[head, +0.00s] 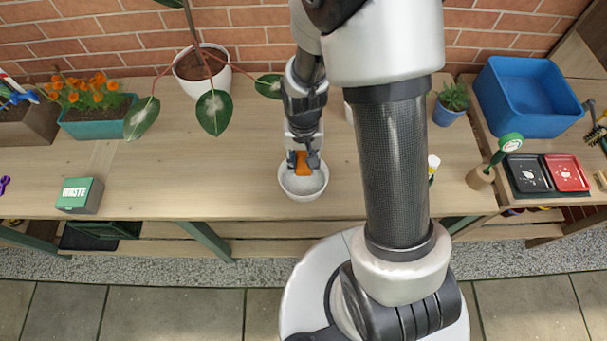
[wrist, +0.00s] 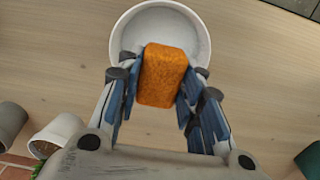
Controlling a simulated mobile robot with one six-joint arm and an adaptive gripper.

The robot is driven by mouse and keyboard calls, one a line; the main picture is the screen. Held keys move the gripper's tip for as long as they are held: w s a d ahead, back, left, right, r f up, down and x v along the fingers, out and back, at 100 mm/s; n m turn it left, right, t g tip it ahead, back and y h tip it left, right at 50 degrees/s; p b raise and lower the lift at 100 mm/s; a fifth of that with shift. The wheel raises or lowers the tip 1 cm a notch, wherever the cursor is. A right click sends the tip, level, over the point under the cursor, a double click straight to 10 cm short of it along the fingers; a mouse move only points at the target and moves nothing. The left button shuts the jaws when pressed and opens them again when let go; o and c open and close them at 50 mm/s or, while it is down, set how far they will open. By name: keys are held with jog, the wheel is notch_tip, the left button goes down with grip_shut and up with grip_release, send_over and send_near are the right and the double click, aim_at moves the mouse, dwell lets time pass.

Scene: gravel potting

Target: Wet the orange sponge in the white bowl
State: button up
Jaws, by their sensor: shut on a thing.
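The orange sponge (head: 302,168) is held between the two fingers of my gripper (head: 304,161), which is shut on it. The sponge also shows in the wrist view (wrist: 163,76), gripped on both sides by the blue finger pads of my gripper (wrist: 162,88). The white bowl (head: 303,197) stands on the wooden bench right under the gripper. In the wrist view the bowl (wrist: 117,40) lies behind the sponge, which covers part of it. The bowl's inside looks pale grey. I cannot tell whether the sponge touches what is in the bowl.
A large-leaved plant in a white pot (head: 202,77) stands at the back left, its leaves hanging over the bench. A green WASTE box (head: 81,194) sits at the front left. A blue bin (head: 527,97) is at the right. The bench (head: 230,180) left of the bowl is clear.

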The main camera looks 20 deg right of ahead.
aim_at(304, 153)
jog(key=shift+r, duration=0.1)
notch_tip(304, 153, up, 4)
jog(key=p, duration=0.3)
dwell(0.5)
